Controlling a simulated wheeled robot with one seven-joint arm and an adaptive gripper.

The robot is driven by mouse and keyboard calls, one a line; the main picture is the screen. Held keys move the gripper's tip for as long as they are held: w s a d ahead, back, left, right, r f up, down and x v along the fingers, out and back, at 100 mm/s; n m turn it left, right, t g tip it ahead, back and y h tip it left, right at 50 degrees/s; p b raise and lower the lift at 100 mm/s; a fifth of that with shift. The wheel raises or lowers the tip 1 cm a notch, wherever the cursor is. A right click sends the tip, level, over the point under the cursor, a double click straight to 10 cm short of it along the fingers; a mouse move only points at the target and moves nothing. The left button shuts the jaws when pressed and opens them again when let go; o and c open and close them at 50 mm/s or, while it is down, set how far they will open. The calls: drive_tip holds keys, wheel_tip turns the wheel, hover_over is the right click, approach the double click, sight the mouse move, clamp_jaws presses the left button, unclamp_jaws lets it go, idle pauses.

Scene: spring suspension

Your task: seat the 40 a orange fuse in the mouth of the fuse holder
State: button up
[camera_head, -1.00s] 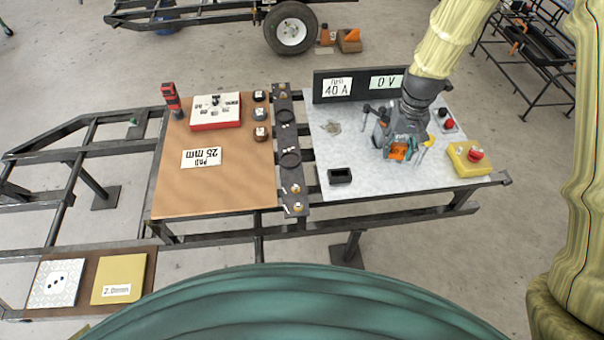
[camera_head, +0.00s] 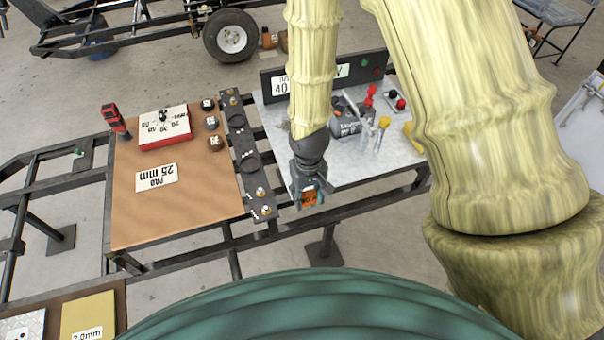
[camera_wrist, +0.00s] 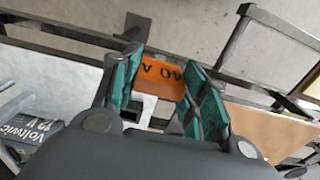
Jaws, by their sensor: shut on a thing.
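The orange 40 A fuse (camera_head: 310,199) is between the teal-padded fingers of my gripper (camera_head: 308,191), above the near left edge of the grey metal bench top (camera_head: 375,160). In the wrist view the fuse (camera_wrist: 162,75) shows its "40 A" marking, with my gripper (camera_wrist: 160,84) shut on it. The black fuse holder is not clearly visible in the head view; my gripper and arm cover that part of the bench. A small dark patch shows below the fuse in the wrist view, but I cannot tell whether it is the holder.
A grey battery (camera_head: 347,122) with red and yellow clamps (camera_head: 383,123) stands right of my arm. A dark display board (camera_head: 370,68) is behind. The black rail (camera_head: 240,137) with round fittings and the brown board (camera_head: 195,205) lie to the left.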

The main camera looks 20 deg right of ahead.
drive_tip(key=w+d+p, duration=0.1)
drive_tip(key=w, duration=0.4)
drive_tip(key=w+d+f+p, duration=0.1)
drive_tip(key=w, duration=0.4)
drive_tip(key=w+d+p, duration=0.1)
drive_tip(key=w+p, duration=0.1)
drive_tip(key=w, duration=0.3)
drive_tip(key=shift+w+d+f, duration=0.15)
drive_tip(key=shift+d+f, duration=0.05)
drive_tip(key=shift+f, duration=0.1)
drive_tip(key=shift+f+p, duration=0.55)
drive_tip(key=shift+f, duration=1.2)
drive_tip(key=shift+f, duration=0.1)
drive_tip(key=o, duration=0.9)
drive_tip(key=shift+r+b, duration=1.4)
drive_tip(key=shift+r, duration=4.7)
